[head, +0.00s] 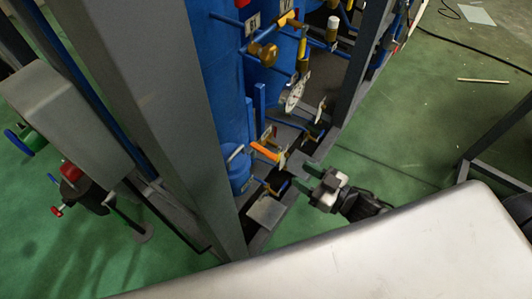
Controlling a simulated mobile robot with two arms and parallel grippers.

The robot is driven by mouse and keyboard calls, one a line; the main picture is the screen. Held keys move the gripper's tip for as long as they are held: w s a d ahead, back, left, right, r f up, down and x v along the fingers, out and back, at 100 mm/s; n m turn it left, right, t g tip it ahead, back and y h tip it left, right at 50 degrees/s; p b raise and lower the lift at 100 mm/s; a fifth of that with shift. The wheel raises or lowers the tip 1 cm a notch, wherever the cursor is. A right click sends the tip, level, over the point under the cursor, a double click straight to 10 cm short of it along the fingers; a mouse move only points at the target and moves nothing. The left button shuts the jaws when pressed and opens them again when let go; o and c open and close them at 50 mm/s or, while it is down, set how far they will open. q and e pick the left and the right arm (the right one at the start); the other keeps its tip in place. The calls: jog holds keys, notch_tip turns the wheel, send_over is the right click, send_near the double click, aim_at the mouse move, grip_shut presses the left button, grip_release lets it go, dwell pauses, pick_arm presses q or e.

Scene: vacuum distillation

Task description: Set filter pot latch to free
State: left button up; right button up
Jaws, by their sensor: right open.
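A blue pot (239,172) with a light curved handle stands low in the frame, beside the tall blue vessel; it may be the filter pot. An orange lever (263,151) sticks out just right of it; I cannot tell for sure whether this is the latch or which way it is set. My right gripper (306,176) is open and empty, to the right of the lever and slightly lower in the picture. Its greenish fingers point left towards the lever and look apart from it. My left gripper is not in view.
A thick grey post (165,110) rises on the left, and another grey post (362,60) stands right of the blue vessel (218,75). Blue pipes, brass valves and a round gauge (295,93) crowd above the gripper. Green floor (420,130) is open on the right.

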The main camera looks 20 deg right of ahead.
aim_at(269, 154)
jog(key=x, duration=0.3)
jog(key=p+x, duration=0.1)
jog(key=x, duration=0.7)
jog(key=shift+s+r, duration=0.1)
jog(key=shift+r, duration=0.2)
grip_shut()
